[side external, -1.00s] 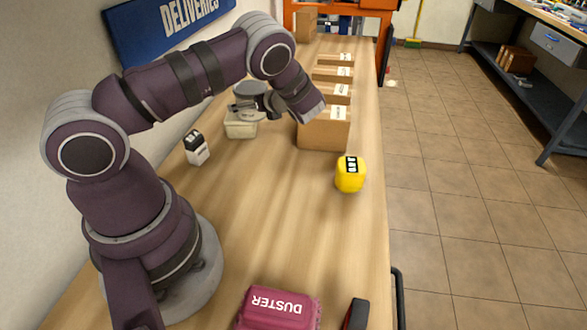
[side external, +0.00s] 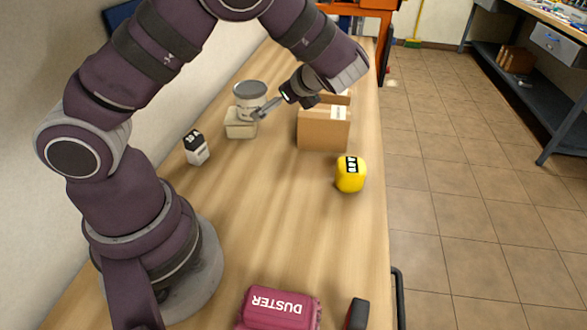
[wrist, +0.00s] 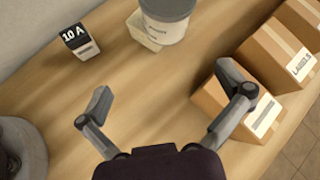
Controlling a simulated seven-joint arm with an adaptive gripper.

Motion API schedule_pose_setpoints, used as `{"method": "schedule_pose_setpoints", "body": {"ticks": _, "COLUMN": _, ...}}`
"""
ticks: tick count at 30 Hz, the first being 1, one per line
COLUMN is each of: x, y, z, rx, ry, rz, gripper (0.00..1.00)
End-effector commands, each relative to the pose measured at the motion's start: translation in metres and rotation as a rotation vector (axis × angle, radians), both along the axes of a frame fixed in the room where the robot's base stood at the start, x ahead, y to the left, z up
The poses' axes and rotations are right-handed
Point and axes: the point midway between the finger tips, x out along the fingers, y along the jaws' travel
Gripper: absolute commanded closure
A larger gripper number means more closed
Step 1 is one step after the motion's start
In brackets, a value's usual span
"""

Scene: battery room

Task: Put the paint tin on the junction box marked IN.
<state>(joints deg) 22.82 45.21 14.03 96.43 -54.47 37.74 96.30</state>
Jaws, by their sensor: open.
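The paint tin (side external: 250,97), pale with a grey lid, stands upright on the small cream junction box (side external: 240,130). In the wrist view the tin (wrist: 165,22) overhangs part of the box (wrist: 142,34) at the top. No IN mark can be read on the box. My gripper (side external: 263,109) is to the right of the tin in the side view. In the wrist view its two fingers (wrist: 164,86) are spread wide with only bare bench between them, and the tin is beyond the fingertips.
Cardboard boxes (side external: 323,132) stand in a row right of the tin. A 10 A block (side external: 197,151) is to its left. A yellow rounded block (side external: 350,176), a pink DUSTER pack (side external: 277,308) and a dark red item (side external: 356,314) lie nearer. The middle bench is clear.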

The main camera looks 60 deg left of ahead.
Motion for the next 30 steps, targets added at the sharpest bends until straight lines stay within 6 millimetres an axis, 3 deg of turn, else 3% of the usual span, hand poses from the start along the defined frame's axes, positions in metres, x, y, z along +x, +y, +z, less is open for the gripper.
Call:
{"method": "schedule_pose_setpoints", "body": {"ticks": 6, "x": -0.028, "y": -0.040, "z": 0.038, "rx": -0.493, "ry": -0.503, "rz": 0.392, "gripper": 0.00}}
{"method": "schedule_pose_setpoints", "body": {"ticks": 13, "x": -0.080, "y": -0.094, "z": 0.079, "rx": -0.918, "ry": -0.868, "rz": 0.799, "gripper": 0.00}}
{"method": "schedule_pose_setpoints", "body": {"ticks": 19, "x": -0.107, "y": -0.118, "z": 0.086, "rx": -1.053, "ry": -0.972, "rz": 0.966, "gripper": 0.00}}
{"method": "schedule_pose_setpoints", "body": {"ticks": 30, "x": -0.109, "y": -0.120, "z": 0.086, "rx": -1.065, "ry": -0.980, "rz": 0.986, "gripper": 0.00}}
